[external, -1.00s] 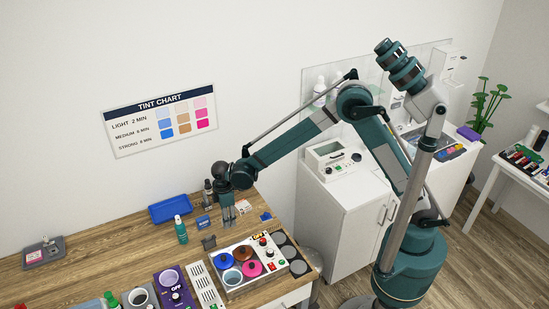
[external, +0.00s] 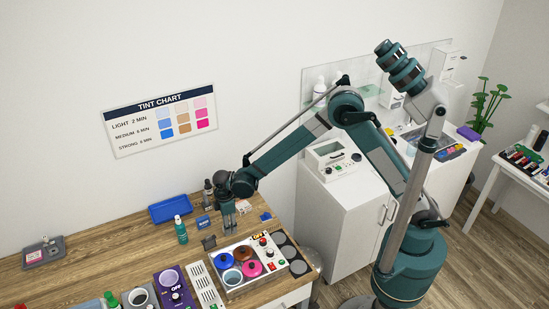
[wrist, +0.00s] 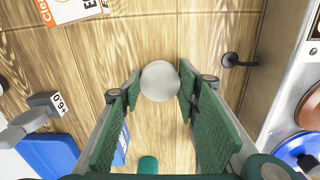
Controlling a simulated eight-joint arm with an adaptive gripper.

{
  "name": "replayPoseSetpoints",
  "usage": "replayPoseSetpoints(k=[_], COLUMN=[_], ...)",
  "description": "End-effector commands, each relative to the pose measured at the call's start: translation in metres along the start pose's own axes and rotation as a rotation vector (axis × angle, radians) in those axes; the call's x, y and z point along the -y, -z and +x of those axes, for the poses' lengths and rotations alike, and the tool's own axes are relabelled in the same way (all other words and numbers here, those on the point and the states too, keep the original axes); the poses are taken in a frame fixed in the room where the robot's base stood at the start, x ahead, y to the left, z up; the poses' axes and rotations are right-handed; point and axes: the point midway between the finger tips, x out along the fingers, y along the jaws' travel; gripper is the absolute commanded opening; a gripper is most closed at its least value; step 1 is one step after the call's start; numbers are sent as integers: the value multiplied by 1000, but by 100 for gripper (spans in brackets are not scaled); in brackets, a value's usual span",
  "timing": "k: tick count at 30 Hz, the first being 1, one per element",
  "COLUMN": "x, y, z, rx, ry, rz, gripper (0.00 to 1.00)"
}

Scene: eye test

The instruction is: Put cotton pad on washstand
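The cotton pad, a pale round disc (wrist: 159,80), shows in the wrist view between my fingertips, over the wooden table. It is hidden in the external view. My gripper (external: 229,226) is low over the right part of the table, pointing down. Its two green-padded fingers (wrist: 159,88) are apart, one on each side of the pad and very close to its edges; firm contact cannot be made out. The washstand, a white cabinet with a basin (external: 430,146), stands at the back right, behind my arm.
A blue tray (external: 170,209), a teal bottle (external: 181,231) and a small blue box (external: 203,222) are left of my gripper. A tray of coloured pots (external: 226,281) is in front. A white cabinet with a device (external: 333,160) stands between table and washstand.

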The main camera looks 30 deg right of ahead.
Motion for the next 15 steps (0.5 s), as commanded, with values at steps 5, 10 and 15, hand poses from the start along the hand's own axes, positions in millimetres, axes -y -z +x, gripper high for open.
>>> replayPoseSetpoints(k=[5, 10, 15], x=[0, 0, 0], y=[0, 0, 0], z=[0, 2, 4], rx=[0, 0, 0], ry=[0, 0, 0], rz=[0, 0, 0], gripper=[28, 28, 39])
